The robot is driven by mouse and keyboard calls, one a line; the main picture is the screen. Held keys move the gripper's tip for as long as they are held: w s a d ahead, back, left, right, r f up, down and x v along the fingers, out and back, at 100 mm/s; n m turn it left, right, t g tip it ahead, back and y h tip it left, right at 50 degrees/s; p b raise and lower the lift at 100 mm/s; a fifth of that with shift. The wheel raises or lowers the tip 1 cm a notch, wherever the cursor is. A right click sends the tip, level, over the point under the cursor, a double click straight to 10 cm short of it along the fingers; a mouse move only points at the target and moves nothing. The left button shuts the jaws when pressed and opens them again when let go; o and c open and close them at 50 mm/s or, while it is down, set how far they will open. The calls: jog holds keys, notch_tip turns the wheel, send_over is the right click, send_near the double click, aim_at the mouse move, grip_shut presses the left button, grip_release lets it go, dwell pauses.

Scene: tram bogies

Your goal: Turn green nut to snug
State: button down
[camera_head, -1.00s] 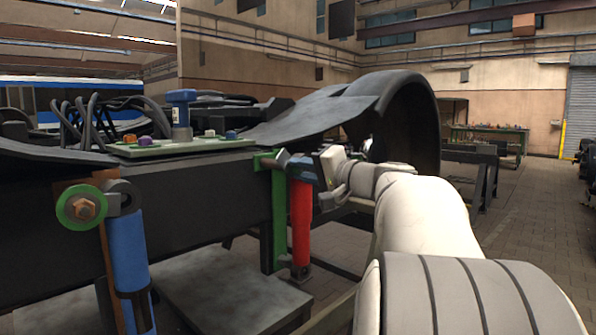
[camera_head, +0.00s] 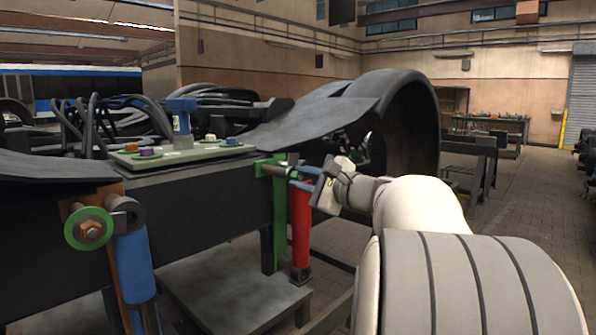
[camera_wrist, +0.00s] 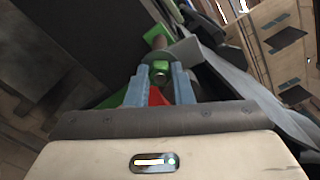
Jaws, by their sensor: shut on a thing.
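The green nut (camera_wrist: 159,68) shows between my gripper's two blue fingers in the wrist view, on the end of a pin beside a green bracket. My gripper (camera_wrist: 160,75) is shut on the nut, with a finger on either side of it. In the head view my gripper (camera_head: 292,178) reaches in from the right at the top of a red damper (camera_head: 301,230). The green bracket (camera_head: 279,215) stands just left of the damper. The nut is mostly hidden by my fingers in the head view.
A blue damper (camera_head: 133,268) with a green ring and bolt hangs at the left. A tray (camera_head: 165,160) with coloured caps and a blue tool (camera_head: 182,118) lies on the dark bogie frame (camera_head: 200,203). A large dark wheel cover (camera_head: 412,125) stands behind my arm.

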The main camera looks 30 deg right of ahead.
jog(key=m+p, duration=0.5)
jog(key=m, duration=0.1)
jog(key=shift+d+m+p, duration=0.1)
jog(key=shift+m+p, duration=0.2)
jog(key=m+p, duration=0.3)
jog(key=shift+s+f, duration=0.1)
jog(key=shift+f+m+p, duration=0.15)
jog(key=shift+m+p, duration=0.7)
jog(key=shift+m, duration=0.05)
jog(key=shift+f, duration=0.1)
jog(key=c, duration=1.3)
grip_release()
jog(key=shift+o, duration=0.2)
jog(key=shift+r, duration=0.2)
